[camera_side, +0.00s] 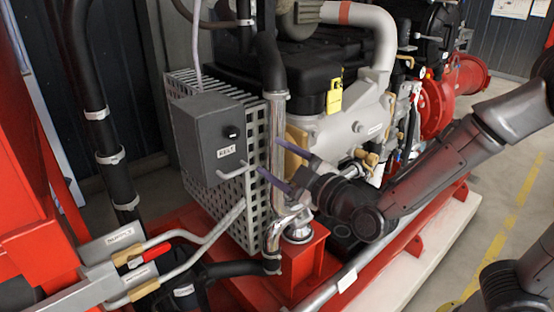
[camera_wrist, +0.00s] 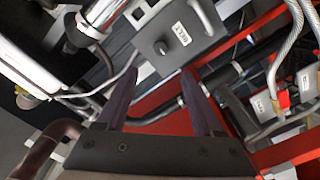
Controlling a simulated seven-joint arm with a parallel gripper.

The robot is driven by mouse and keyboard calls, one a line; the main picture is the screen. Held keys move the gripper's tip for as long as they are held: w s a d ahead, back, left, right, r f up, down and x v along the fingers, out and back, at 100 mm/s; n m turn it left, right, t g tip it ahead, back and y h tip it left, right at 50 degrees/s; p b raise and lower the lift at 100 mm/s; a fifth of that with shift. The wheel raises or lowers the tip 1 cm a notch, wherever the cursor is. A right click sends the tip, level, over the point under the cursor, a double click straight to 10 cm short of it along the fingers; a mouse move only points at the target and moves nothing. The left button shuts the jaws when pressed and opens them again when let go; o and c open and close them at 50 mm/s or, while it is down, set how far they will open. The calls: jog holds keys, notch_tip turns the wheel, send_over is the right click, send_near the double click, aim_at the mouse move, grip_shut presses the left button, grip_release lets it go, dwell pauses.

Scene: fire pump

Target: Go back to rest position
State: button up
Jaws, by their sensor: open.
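My gripper (camera_side: 268,155) is in the middle of the side view, in front of the chrome pipe and just right of the grey box (camera_side: 208,133). Its two dark purple fingers are spread apart, with nothing between them. In the wrist view my gripper (camera_wrist: 158,75) also shows open and empty. The grey box (camera_wrist: 172,35) lies beyond the fingertips there, with a label that seems to read BELT, a black knob and a metal handle. I cannot tell how far the fingertips are from the box, but no grip on it shows.
A perforated metal guard (camera_side: 250,185) stands behind the box. A chrome pipe (camera_side: 277,120) rises beside the fingers. The engine (camera_side: 345,130) with a yellow tag (camera_side: 334,97) is behind my arm. Braided hoses (camera_side: 190,245) cross at lower left. Open floor (camera_side: 500,225) lies at right.

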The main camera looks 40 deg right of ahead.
jog(key=s+d+r+m, duration=0.3)
jog(key=s+d+r, duration=0.1)
jog(key=d+r, duration=0.7)
jog(key=s+f+m+g, duration=0.3)
jog(key=s+f+g, duration=0.3)
jog(key=s, duration=0.5)
jog(key=s+d+f+m+g, duration=0.1)
jog(key=s+f+m+g, duration=0.2)
jog(key=s+f+g, duration=0.3)
jog(key=s+f, duration=0.2)
jog(key=s, duration=0.3)
jog(key=shift+s+d+f, duration=0.25)
jog(key=shift+s+d, duration=0.05)
jog(key=shift+s, duration=0.05)
